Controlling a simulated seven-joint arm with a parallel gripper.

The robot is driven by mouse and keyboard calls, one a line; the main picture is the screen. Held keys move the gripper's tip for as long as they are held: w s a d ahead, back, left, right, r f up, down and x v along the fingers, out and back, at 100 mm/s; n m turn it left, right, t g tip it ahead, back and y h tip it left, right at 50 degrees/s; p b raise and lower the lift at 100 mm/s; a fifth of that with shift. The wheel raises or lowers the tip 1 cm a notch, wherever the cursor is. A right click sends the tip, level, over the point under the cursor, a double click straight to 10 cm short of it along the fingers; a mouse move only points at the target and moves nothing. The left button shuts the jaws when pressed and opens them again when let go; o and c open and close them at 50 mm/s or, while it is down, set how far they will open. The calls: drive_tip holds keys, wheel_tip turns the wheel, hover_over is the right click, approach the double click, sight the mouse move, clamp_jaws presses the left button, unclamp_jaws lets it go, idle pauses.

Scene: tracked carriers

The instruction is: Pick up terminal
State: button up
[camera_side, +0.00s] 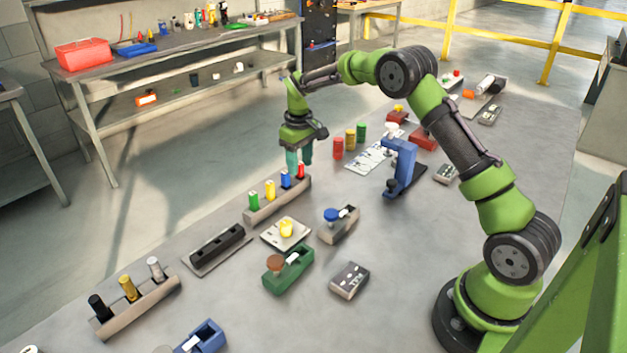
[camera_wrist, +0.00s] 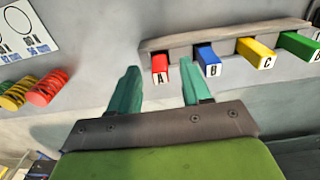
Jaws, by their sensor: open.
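Lettered blocks stand in a grey rack (camera_side: 277,203): red A (camera_wrist: 159,70), blue B (camera_wrist: 207,61), yellow C (camera_wrist: 257,53) and a green one (camera_wrist: 300,45). These may be the terminals; no label says so. In the side view the red block (camera_side: 301,171) is at the rack's far right end. My gripper (camera_side: 299,163) is open, its teal fingers pointing down close to the red block. The gripper holds nothing.
Red, yellow and green cylinders (camera_side: 350,140) stand right of the gripper. A blue clamp-like stand (camera_side: 401,167) is farther right. A dark slotted block (camera_side: 217,244), a plate with a yellow knob (camera_side: 286,234) and a green holder (camera_side: 288,270) lie nearer the camera.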

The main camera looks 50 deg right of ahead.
drive_tip(key=shift+f, duration=0.95)
drive_tip(key=shift+c, duration=0.2)
clamp_jaws()
drive_tip(key=shift+r, duration=0.1)
